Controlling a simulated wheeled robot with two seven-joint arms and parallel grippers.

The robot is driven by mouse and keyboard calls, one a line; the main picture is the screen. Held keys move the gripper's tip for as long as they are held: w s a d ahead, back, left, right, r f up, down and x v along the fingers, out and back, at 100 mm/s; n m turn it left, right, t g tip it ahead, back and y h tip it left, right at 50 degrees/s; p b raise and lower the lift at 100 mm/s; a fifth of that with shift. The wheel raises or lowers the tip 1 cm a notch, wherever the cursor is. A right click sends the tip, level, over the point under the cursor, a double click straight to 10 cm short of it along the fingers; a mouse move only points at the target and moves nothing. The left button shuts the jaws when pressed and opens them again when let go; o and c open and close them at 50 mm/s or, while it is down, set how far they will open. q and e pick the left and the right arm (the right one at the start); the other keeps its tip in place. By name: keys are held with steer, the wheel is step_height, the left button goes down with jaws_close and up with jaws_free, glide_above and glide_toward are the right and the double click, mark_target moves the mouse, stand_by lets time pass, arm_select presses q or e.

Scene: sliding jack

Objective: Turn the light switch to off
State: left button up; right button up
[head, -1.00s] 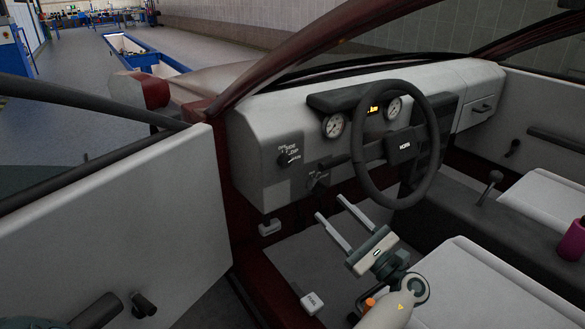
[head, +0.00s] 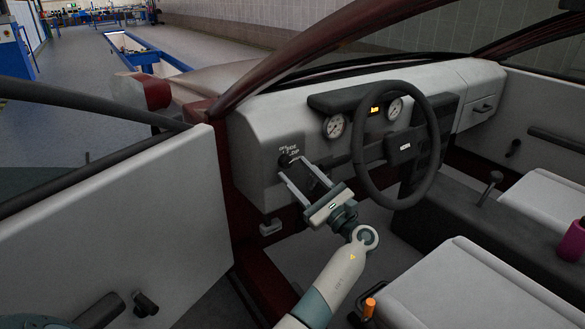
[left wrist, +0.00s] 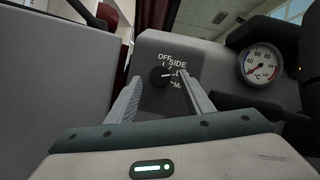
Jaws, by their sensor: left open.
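The light switch is a dark rotary knob (left wrist: 160,76) on the left of the grey dashboard. In the left wrist view it has the labels OFF, SIDE and partly hidden ones around it. The switch also shows in the head view (head: 285,160), just beyond my left fingertips. My left gripper (head: 297,173) is open, its two fingers pointing at the dashboard. In the left wrist view the knob lies between the two fingers, nearer the left one; contact cannot be told. The knob's exact pointing direction is hard to read. My right gripper is not in view.
The steering wheel (head: 363,150) is right of my left gripper. The open door (head: 110,235) stands to the left. A round gauge (left wrist: 261,64) sits right of the knob. The seat (head: 460,285) is at the lower right.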

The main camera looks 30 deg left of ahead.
mark_target(286, 162)
arm_select(q)
steer(key=shift+x, duration=1.2)
steer(key=c, duration=1)
steer(key=shift+f, duration=0.1)
steer(key=shift+c, duration=0.2)
